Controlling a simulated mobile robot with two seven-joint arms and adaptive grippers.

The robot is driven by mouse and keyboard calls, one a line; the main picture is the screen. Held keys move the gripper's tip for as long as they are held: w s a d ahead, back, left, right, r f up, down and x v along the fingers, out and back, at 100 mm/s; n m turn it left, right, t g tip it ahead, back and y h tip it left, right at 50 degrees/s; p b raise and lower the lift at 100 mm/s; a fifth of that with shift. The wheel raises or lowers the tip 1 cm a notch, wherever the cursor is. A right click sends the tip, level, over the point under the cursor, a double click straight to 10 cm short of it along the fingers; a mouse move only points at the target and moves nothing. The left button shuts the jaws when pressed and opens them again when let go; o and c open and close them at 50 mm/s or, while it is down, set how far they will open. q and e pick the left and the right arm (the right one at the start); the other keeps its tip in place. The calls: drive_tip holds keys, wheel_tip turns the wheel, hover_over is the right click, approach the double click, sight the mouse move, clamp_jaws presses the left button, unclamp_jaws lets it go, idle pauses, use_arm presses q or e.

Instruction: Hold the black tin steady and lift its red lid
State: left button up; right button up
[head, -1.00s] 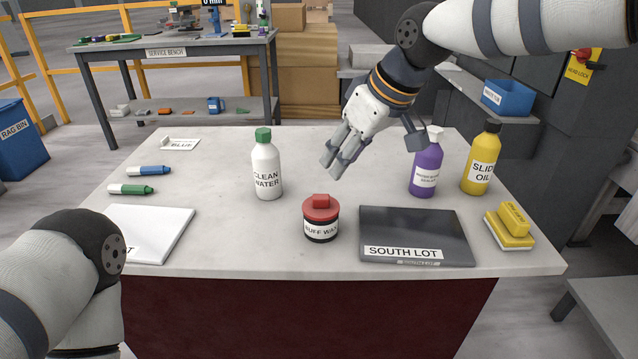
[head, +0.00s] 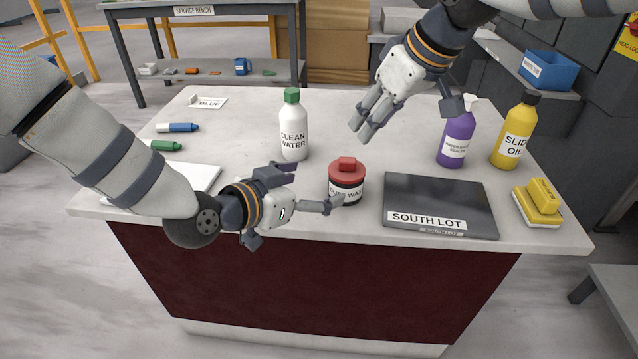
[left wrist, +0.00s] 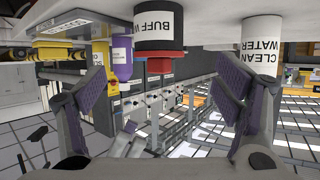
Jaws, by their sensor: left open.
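The black tin (head: 346,196) stands upright on the stone slab, with a white label reading BUFF WAX. Its red lid (head: 347,172), with a block-shaped knob, sits on top. My left gripper (head: 306,190) is open just left of the tin, one finger reaching along its front side. In the left wrist view, which is upside down, the tin (left wrist: 158,22) and red lid (left wrist: 160,65) show beyond and between the spread fingers, apart from them. My right gripper (head: 361,130) hangs empty above the slab behind the tin. Its finger gap is hard to read.
A white CLEAN WATER bottle (head: 294,130) stands behind left of the tin. A dark SOUTH LOT plate (head: 440,195) lies close on its right. Markers (head: 177,127) lie left.

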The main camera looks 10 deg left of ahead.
sight(345, 178)
use_arm(q)
drive_tip(key=x, duration=1.1)
drive_tip(key=shift+d+f, duration=0.2)
drive_tip(key=c, duration=1.9)
drive_tip(key=o, duration=1.8)
drive_tip(key=shift+s+a, duration=0.1)
